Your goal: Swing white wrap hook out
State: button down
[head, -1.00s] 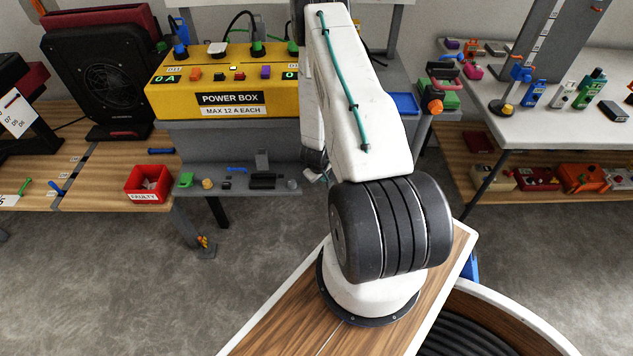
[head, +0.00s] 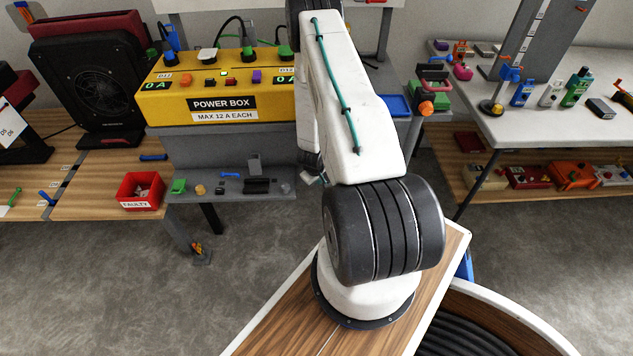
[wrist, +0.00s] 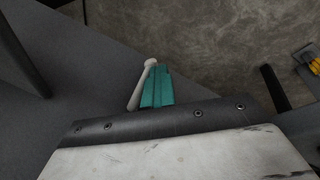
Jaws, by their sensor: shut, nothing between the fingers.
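A pale white rod with a rounded end (wrist: 136,92), which looks like the white wrap hook, shows in the wrist view. It lies just left of my gripper (wrist: 157,88), whose teal fingers are shut with nothing between them. The rod is close beside the fingers; whether they touch I cannot tell. In the head view my arm hides most of this area, and I cannot make out the hook or the fingertips there.
The yellow power box (head: 222,108) stands on a grey bench behind my arm. A red bin marked FAULTY (head: 140,190) sits left of the bench. A white table (head: 540,125) with bottles is at right. Bare grey floor (head: 120,270) shows at lower left.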

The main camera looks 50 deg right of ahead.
jog(key=a+r, duration=0.8)
jog(key=r, duration=0.2)
jog(key=shift+a, duration=0.3)
jog(key=shift+r, duration=0.1)
